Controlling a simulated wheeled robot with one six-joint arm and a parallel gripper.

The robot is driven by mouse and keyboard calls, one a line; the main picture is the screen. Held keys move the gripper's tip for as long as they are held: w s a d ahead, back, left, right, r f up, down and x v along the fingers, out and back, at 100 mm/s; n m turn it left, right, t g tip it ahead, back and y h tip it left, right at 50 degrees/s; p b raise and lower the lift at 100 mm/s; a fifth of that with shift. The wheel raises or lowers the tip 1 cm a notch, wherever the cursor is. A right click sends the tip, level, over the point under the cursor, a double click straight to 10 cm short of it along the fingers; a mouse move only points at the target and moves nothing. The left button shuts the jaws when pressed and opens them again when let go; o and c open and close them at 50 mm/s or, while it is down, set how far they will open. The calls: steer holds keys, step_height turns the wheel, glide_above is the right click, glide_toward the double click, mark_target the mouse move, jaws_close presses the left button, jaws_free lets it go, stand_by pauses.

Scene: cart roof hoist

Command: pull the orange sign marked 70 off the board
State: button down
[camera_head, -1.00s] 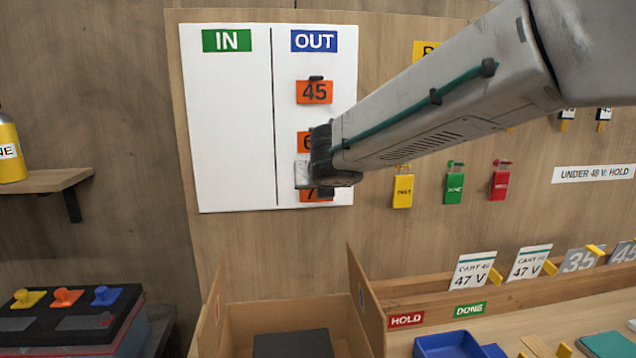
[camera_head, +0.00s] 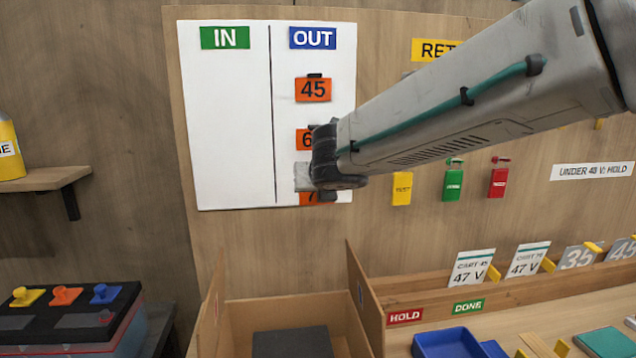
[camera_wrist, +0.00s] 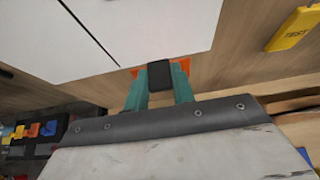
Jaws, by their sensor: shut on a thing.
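The white board (camera_head: 225,130) has an IN column and an OUT column. The lowest orange sign (camera_head: 311,199) is in the OUT column at the board's bottom edge, with only a "7" readable beside my gripper. My gripper (camera_head: 312,180) is in front of it and covers most of it. In the wrist view, the teal fingers (camera_wrist: 160,90) are closed about a black piece (camera_wrist: 160,74) on the sign, and orange corners (camera_wrist: 184,65) show on both sides. The sign appears to be still at the board.
Above it in the OUT column are an orange sign starting with 6 (camera_head: 303,139) and an orange 45 sign (camera_head: 313,90). Yellow, green and red tags (camera_head: 401,188) hang to the right. An open wooden bin (camera_head: 356,300) stands below.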

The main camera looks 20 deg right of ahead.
steer(key=shift+s+a, duration=0.15)
steer(key=shift+s, duration=0.65)
steer(key=shift+s+a, duration=0.15)
steer(key=shift+s, duration=0.6)
